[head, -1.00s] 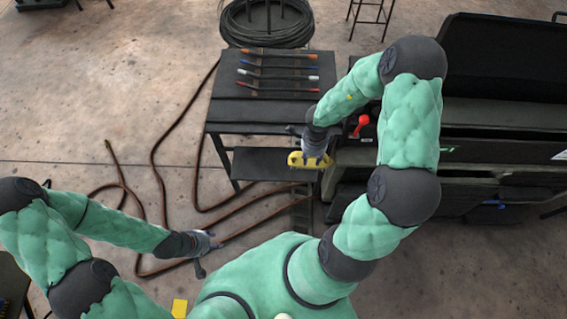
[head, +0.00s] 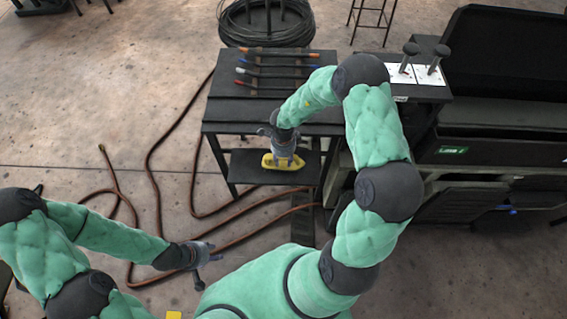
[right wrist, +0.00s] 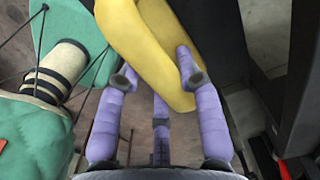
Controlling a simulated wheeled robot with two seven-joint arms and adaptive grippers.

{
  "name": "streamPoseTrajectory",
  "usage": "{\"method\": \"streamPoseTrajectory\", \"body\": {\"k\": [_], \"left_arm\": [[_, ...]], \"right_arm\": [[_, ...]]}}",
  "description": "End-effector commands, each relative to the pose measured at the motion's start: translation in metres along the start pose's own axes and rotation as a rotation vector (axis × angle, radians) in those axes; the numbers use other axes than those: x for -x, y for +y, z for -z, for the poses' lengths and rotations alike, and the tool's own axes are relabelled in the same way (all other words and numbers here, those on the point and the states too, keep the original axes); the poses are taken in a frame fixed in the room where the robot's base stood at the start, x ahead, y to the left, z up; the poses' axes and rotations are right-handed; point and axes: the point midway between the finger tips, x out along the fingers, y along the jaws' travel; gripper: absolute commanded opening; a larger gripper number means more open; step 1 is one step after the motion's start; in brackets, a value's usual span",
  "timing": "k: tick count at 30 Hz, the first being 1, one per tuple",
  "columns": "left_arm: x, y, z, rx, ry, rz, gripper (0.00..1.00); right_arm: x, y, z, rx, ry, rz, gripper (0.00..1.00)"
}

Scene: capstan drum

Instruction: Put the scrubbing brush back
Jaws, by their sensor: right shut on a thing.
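The scrubbing brush (head: 270,162) is yellow. My right gripper (head: 284,153) is shut on it and holds it, in the head view, in front of the black table's lower shelf (head: 250,174). Whether the brush touches the shelf cannot be told. In the right wrist view the yellow brush (right wrist: 158,48) runs from the top edge down to the fingers of my right gripper (right wrist: 158,85); its underside is hidden. My left gripper (head: 212,256) is empty with its fingers spread, low over the floor at the lower left, far from the brush.
The black table's top (head: 232,112) holds several dark rods with coloured ends (head: 270,75). A black machine (head: 480,140) stands at right, with two levers on a white panel (head: 410,73). A brown hose (head: 155,180) winds over the floor. A black cable coil (head: 265,22) lies behind the table.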

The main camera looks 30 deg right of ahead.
Motion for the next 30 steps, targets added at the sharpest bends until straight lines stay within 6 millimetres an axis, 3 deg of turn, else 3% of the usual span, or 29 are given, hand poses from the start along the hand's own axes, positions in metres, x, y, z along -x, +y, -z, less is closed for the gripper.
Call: {"method": "streamPoseTrajectory", "body": {"k": [1, 4, 17, 18, 20, 30], "left_arm": [[-0.01, -0.003, 0.0, 0.0, 0.0, 0.0, 0.4], [-0.016, -0.006, 0.0, 0.0, -0.001, 0.0, 0.4], [-0.013, -0.005, 0.0, 0.0, 0.0, 0.0, 0.4], [-0.013, -0.005, 0.0, 0.0, 0.0, 0.0, 0.4], [-0.014, -0.005, 0.001, 0.0, 0.0, 0.0, 0.4], [-0.014, -0.005, 0.0, 0.0, 0.0, 0.0, 0.4]], "right_arm": [[-0.011, 0.0, 0.0, 0.0, 0.0, 0.001, 0.1], [-0.02, -0.001, 0.0, 0.0, 0.0, 0.001, 0.1], [-0.022, 0.0, 0.001, 0.0, 0.0, 0.001, 0.1], [-0.022, -0.001, 0.001, 0.0, 0.0, 0.001, 0.44], [-0.022, -0.001, 0.001, 0.0, 0.0, 0.002, 0.6], [-0.022, -0.001, 0.001, 0.0, 0.0, 0.001, 0.6]]}}
